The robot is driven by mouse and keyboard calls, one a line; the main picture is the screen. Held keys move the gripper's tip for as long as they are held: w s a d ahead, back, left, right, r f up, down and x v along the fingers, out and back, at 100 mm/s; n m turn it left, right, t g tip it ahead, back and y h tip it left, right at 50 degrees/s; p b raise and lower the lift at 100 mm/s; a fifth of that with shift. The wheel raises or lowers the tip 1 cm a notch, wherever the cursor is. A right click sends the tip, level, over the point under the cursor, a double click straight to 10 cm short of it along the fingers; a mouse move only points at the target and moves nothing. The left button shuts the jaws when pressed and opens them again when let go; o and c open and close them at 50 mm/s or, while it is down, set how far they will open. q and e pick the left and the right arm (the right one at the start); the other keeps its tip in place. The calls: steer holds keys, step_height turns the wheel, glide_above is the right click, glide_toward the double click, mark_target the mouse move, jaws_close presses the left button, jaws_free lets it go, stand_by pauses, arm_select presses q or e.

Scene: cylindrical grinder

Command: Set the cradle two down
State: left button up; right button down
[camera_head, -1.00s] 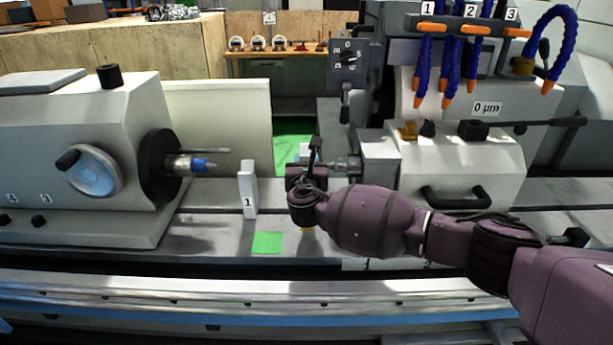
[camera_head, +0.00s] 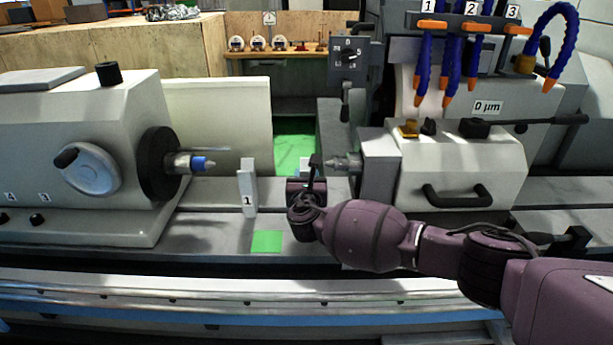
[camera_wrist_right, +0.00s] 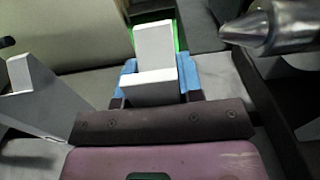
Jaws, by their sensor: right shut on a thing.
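Cradle two (camera_wrist_right: 155,48) is a white block with a raised upright, held between the blue fingertips of my right gripper (camera_wrist_right: 160,84) in the right wrist view. In the head view only a small white bit of it (camera_head: 304,161) shows behind my right gripper (camera_head: 305,178). The gripper is shut on it, low over the machine bed (camera_head: 215,234). I cannot tell whether its underside touches the bed. Cradle one (camera_head: 247,190), white and marked 1, stands upright to the left; it also shows in the right wrist view (camera_wrist_right: 42,95). My left gripper is not in view.
A pointed metal centre (camera_head: 343,163) sits close right of the gripper; it also shows in the wrist view (camera_wrist_right: 272,26). The left spindle (camera_head: 190,163) has a blue collar. A green square (camera_head: 267,241) lies on the bed front. My right forearm hides some bed.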

steer(key=c, duration=0.8)
jaws_free()
steer(key=shift+o, duration=0.2)
steer(key=shift+r, duration=0.1)
steer(key=shift+s+r+p, duration=0.1)
steer(key=shift+r+p, duration=0.25)
steer(key=shift+r, duration=0.05)
steer(key=s, duration=1.1)
steer(key=shift+s, duration=0.4)
steer(key=shift+f, duration=0.1)
